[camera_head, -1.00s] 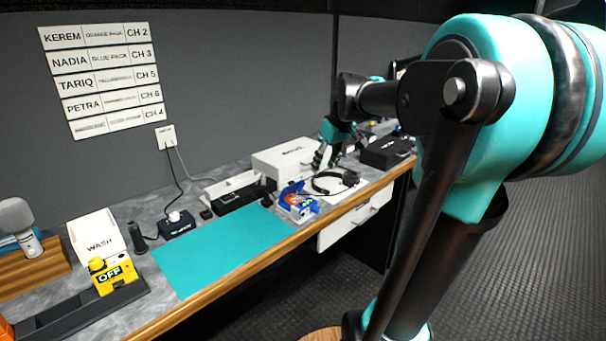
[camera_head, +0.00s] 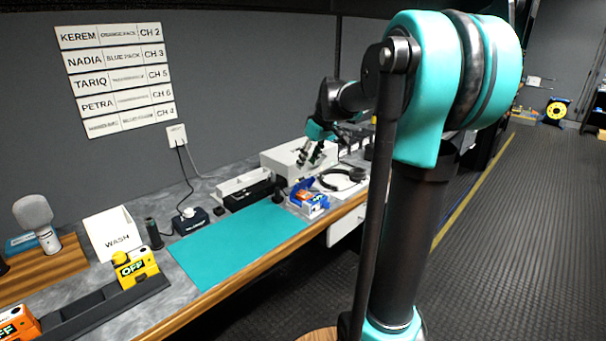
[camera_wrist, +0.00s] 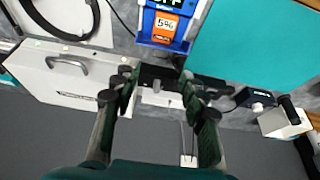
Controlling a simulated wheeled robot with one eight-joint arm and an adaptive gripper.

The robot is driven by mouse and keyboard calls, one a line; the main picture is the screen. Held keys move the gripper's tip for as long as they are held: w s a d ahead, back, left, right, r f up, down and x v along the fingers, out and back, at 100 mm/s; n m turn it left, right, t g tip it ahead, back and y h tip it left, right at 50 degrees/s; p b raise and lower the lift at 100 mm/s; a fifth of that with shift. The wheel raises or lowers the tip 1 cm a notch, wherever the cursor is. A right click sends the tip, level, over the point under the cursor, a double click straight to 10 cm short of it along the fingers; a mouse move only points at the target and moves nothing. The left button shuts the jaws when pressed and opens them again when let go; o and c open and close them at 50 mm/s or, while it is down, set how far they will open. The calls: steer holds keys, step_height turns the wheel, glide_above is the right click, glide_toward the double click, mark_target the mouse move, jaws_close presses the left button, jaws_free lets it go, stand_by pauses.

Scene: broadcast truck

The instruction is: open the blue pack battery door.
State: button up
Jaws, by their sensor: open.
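The blue pack (camera_head: 316,207) stands on the counter just past the right end of the teal mat. A blue flap (camera_head: 296,186) appears raised at its back left, and an orange part shows inside the pack. In the wrist view the blue pack (camera_wrist: 147,40) is at top centre, with an orange label reading 5% (camera_wrist: 166,25) inside a blue frame. My gripper (camera_wrist: 160,85) is open and empty, with its fingers below the pack in that view. In the head view my gripper (camera_head: 310,156) hangs above and behind the pack, apart from it.
A white case (camera_head: 275,160) and a headset (camera_head: 342,179) are close to the pack. A dark tray (camera_head: 248,195) lies behind the teal mat (camera_head: 240,245), which is clear. A yellow pack (camera_head: 135,268) and a WASH box (camera_head: 113,233) stand at left.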

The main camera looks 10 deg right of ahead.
mark_target(303, 179)
steer(key=shift+x, duration=3.15)
jaws_close()
